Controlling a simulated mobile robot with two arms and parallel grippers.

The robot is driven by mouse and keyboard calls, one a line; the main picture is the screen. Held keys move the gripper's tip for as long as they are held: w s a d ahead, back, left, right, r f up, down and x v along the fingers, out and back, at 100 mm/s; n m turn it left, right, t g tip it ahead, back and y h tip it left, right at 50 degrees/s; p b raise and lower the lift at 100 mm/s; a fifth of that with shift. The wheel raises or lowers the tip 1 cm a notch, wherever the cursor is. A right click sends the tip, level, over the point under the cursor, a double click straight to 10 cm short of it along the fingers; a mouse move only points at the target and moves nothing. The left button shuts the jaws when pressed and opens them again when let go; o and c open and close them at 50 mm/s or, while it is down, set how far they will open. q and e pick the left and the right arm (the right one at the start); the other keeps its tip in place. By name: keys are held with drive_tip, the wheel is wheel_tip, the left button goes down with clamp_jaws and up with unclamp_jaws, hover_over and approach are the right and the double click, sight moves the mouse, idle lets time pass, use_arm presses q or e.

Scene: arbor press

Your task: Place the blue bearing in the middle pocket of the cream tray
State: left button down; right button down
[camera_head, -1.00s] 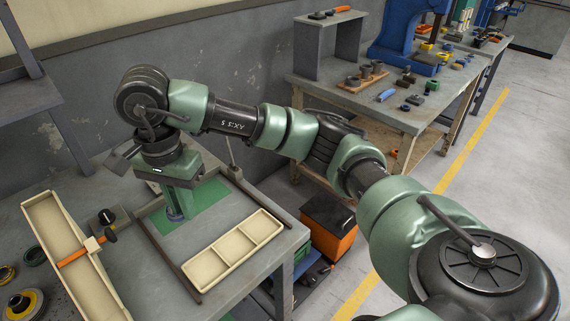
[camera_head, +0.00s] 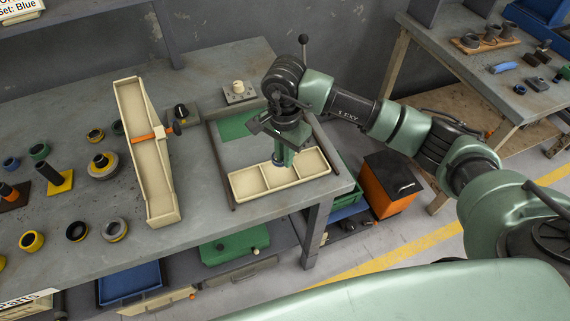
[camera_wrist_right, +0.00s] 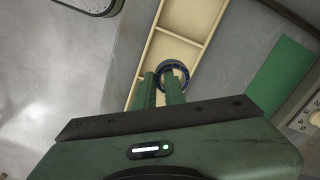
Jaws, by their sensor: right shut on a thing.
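The cream tray (camera_head: 251,184), with three pockets in a row, lies near the front right corner of the workbench. My right gripper (camera_head: 283,161) points down over the tray's middle pocket in the head view. In the right wrist view its fingers (camera_wrist_right: 165,86) are shut on the blue bearing (camera_wrist_right: 174,68), a dark ring with a blue edge. The bearing is over the middle part of the tray (camera_wrist_right: 190,17). I cannot tell whether it touches the pocket floor. My left gripper is not in view.
A longer cream trough (camera_head: 152,175) with an orange bar stands left of the tray. Dark rails flank the tray, with a green mat (camera_head: 233,126) behind it. Several rings and bearings lie on the bench's left part. An orange box (camera_head: 388,187) stands at the right.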

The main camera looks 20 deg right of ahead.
sight(284, 177)
wheel_tip(284, 177, down, 2)
drive_tip(key=shift+a+f, duration=0.1)
wheel_tip(284, 177, down, 3)
drive_tip(key=shift+f+p, duration=0.2)
drive_tip(key=shift+p, duration=0.45)
drive_tip(key=shift+f, duration=0.2)
drive_tip(key=shift+f+b, duration=0.2)
drive_tip(key=shift+b, duration=0.15)
drive_tip(key=c, duration=1.8)
unclamp_jaws()
drive_tip(key=shift+r, duration=0.1)
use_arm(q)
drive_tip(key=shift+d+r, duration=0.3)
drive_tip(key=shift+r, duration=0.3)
use_arm(e)
drive_tip(key=shift+o, duration=0.2)
